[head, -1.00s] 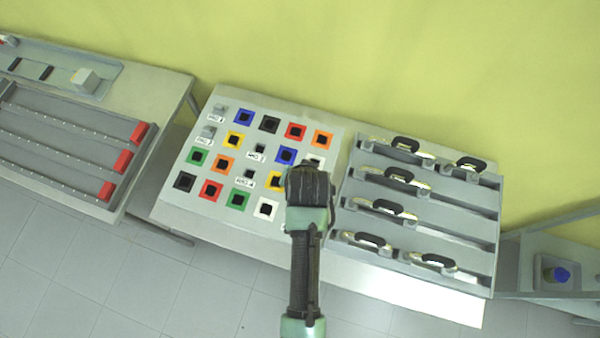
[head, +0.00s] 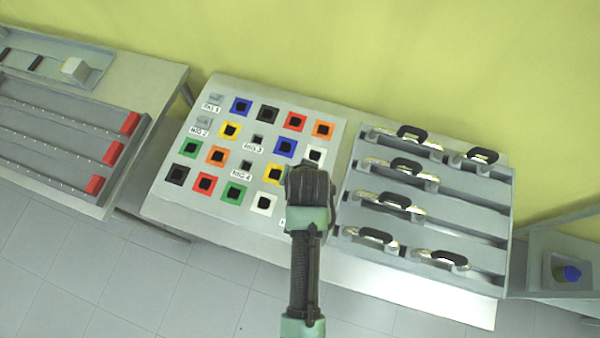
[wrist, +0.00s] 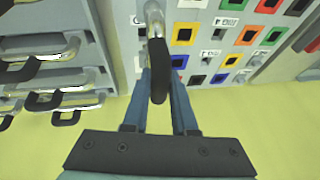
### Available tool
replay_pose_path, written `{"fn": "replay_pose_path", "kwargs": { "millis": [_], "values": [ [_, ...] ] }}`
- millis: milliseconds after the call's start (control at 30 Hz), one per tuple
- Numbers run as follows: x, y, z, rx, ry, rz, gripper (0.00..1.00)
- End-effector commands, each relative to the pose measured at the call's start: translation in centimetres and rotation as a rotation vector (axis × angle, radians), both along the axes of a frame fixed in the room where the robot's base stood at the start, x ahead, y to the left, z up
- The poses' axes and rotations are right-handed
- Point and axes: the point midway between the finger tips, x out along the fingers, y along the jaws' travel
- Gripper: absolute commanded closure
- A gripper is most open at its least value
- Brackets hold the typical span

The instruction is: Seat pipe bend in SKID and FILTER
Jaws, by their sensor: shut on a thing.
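My gripper (wrist: 161,78) is shut on a pipe bend (wrist: 158,72), a silver tube with a black grip, seen between the blue fingers in the wrist view. In the head view my gripper (head: 308,190) is over the right edge of the socket panel (head: 215,90), and its wrist hides the held bend. The panel carries rows of coloured square frames with dark holes and small white labels. I cannot read SKID or FILTER on any label. Whether the held bend touches the panel cannot be told.
A grey slotted rack (head: 470,215) with several black-gripped pipe bends (head: 375,237) stands right of the panel. A table with red-ended rails (head: 95,185) is at the left. A blue-topped item (head: 571,273) sits in a bay at the far right. A yellow-green wall (head: 330,45) is behind.

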Motion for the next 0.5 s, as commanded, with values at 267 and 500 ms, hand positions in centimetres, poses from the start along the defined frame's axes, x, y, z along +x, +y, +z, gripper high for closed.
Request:
{"fn": "replay_pose_path", "kwargs": {
  "millis": [267,500],
  "values": [
    [0.0,0.0,-1.9,0.000,-0.002,0.000,1.00],
    [0.0,0.0,-3.4,0.000,-0.002,0.000,1.00]
  ]
}}
